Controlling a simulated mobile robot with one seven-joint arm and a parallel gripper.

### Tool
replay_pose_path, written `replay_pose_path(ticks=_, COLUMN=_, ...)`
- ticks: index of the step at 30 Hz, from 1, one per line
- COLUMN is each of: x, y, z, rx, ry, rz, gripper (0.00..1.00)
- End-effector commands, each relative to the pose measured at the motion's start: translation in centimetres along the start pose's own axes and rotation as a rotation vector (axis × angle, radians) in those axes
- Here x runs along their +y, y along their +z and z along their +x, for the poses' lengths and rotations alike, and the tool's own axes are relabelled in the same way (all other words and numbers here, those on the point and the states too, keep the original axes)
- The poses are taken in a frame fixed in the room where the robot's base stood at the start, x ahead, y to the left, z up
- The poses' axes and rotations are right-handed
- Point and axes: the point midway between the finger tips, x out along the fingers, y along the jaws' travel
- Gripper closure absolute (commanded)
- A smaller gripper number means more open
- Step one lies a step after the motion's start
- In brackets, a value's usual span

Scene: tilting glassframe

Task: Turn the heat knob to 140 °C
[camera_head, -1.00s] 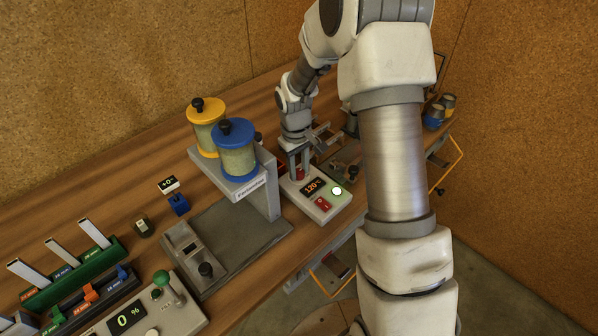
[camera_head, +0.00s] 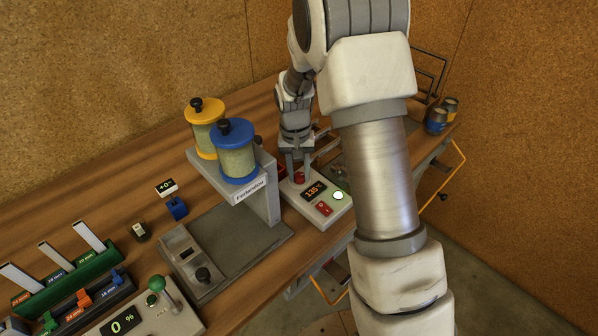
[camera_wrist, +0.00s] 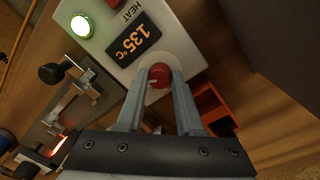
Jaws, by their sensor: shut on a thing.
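The red heat knob (camera_wrist: 159,76) sits on the white heat control box (camera_wrist: 178,38) in the wrist view. My gripper (camera_wrist: 160,80) is shut on the knob, one finger on each side of it. A pale pointer mark shows on the knob. The display (camera_wrist: 134,40) beside it reads 135 °C and is marked HEAT. In the head view the same box (camera_head: 331,217) stands on the bench with its display (camera_head: 314,190) lit orange. There my gripper (camera_head: 300,176) points down onto the red knob, which is partly hidden by the fingers.
A glowing green-white lamp (camera_head: 338,196) and a red switch (camera_head: 324,209) are on the box. A grey stand (camera_head: 262,201) with yellow and blue canisters is close on the left. A metal fixture (camera_wrist: 60,118) and an orange-red tray (camera_wrist: 213,108) lie near my fingers.

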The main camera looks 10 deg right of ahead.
Motion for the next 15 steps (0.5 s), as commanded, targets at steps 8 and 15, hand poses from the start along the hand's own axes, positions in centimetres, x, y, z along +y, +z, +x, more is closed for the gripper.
replay_pose_path(ticks=8, x=-0.02, y=-0.04, z=-0.06, rx=0.0, ry=-0.001, rz=0.016, gripper=1.0)
replay_pose_path(ticks=15, x=-0.02, y=-0.04, z=-0.05, rx=0.0, ry=-0.001, rz=0.016, gripper=0.61)
